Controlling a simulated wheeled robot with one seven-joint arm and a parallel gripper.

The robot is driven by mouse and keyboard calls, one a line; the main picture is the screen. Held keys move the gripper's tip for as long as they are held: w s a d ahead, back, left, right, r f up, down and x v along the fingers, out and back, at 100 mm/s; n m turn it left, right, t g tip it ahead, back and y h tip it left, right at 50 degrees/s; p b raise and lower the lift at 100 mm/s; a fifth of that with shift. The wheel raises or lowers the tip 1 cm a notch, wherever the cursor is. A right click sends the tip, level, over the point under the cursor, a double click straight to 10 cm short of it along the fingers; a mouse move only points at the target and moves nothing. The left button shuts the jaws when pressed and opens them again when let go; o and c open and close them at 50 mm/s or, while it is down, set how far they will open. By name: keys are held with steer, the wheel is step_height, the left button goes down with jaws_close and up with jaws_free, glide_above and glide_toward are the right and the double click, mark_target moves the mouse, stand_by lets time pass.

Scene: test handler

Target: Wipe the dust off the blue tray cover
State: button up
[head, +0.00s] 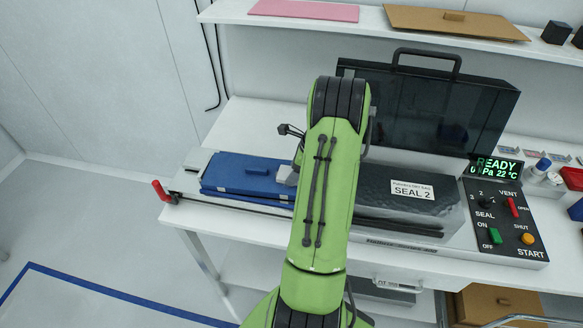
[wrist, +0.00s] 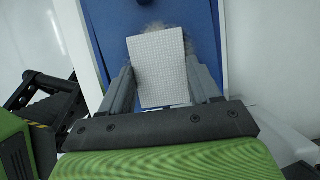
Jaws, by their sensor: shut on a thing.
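The blue tray cover (head: 245,174) lies on the machine's left end in the head view, partly hidden by my arm. It also fills the upper middle of the wrist view (wrist: 112,22). My gripper (wrist: 161,74) is shut on a white wiping pad (wrist: 160,68) with a fine grid pattern. The pad is over the blue cover. A grey, fuzzy dust patch (wrist: 154,27) shows just past the pad's far edge and along its right side. Whether the pad touches the cover is unclear. In the head view, my arm hides most of the gripper.
A dark sealing machine with a raised smoky lid (head: 445,110) stands right of the cover. A control panel (head: 503,220) is at right. A red-tipped lever (head: 160,190) sticks out left. A shelf (head: 375,18) runs above.

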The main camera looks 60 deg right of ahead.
mark_target(284, 169)
steer(key=shift+w+p, duration=0.4)
steer(key=shift+w, duration=0.4)
steer(key=shift+w+f, duration=0.1)
steer(key=shift+w, duration=0.5)
steer(key=shift+s+p, duration=0.35)
steer(key=shift+s, duration=1.35)
steer(key=shift+w+p, duration=0.8)
steer(key=shift+w, duration=0.8)
steer(key=shift+s, duration=1.4)
steer(key=shift+w+p, duration=0.5)
steer(key=shift+w, duration=1.05)
steer(key=shift+s, duration=1.55)
steer(key=shift+w+p, duration=0.3)
steer(key=shift+w, duration=1.3)
steer(key=shift+s+a+f, duration=0.1)
steer(key=shift+s+f, duration=0.05)
steer(key=shift+s, duration=1.75)
